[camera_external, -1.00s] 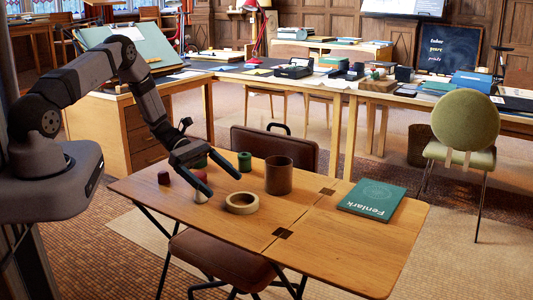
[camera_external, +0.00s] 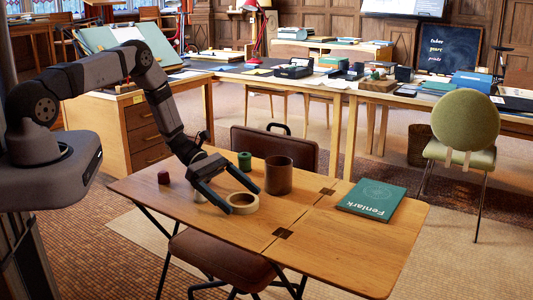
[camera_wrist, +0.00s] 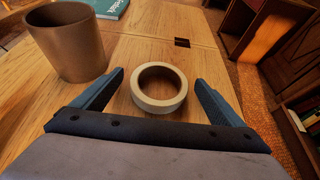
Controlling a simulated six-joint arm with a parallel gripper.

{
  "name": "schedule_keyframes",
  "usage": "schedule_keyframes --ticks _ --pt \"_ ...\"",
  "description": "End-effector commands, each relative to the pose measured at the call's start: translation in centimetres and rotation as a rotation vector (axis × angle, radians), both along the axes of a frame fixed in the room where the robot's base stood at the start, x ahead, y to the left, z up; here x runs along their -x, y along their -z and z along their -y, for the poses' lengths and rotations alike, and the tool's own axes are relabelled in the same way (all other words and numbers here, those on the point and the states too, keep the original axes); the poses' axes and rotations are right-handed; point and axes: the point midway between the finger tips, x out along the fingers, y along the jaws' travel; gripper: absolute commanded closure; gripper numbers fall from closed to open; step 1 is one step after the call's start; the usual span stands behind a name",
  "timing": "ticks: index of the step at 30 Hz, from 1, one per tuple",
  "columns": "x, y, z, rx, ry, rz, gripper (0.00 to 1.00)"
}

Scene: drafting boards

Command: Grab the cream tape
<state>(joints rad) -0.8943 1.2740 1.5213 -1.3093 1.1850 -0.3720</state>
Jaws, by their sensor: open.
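The cream tape (camera_external: 243,203) is a ring lying flat on the wooden folding table. In the wrist view the tape (camera_wrist: 142,101) sits between and slightly ahead of my two fingers, with bare wood in its hole. My gripper (camera_external: 246,200) is open and low over the table at the tape, one finger on each side of it. In the wrist view the open fingers of my gripper (camera_wrist: 160,85) hold nothing. I cannot tell whether a finger touches the tape.
A brown cup (camera_external: 279,176) stands close behind the tape; it is at the left in the wrist view (camera_wrist: 68,45). A green spool (camera_external: 244,161), a dark red piece (camera_external: 163,177) and a teal book (camera_external: 371,200) are also on the table (camera_external: 330,235). The table's front right is clear.

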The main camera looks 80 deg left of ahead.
Motion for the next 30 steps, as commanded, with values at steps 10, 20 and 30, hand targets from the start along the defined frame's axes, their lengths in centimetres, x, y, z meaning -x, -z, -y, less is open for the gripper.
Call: schedule_keyframes --ticks 10,20,30 --pt "0.0 0.0 0.0 0.000 0.000 0.000 0.39" --pt "0.0 0.0 0.0 0.001 0.000 0.001 0.52" --pt "-0.1 -1.3 0.0 -0.001 0.000 0.001 0.52"
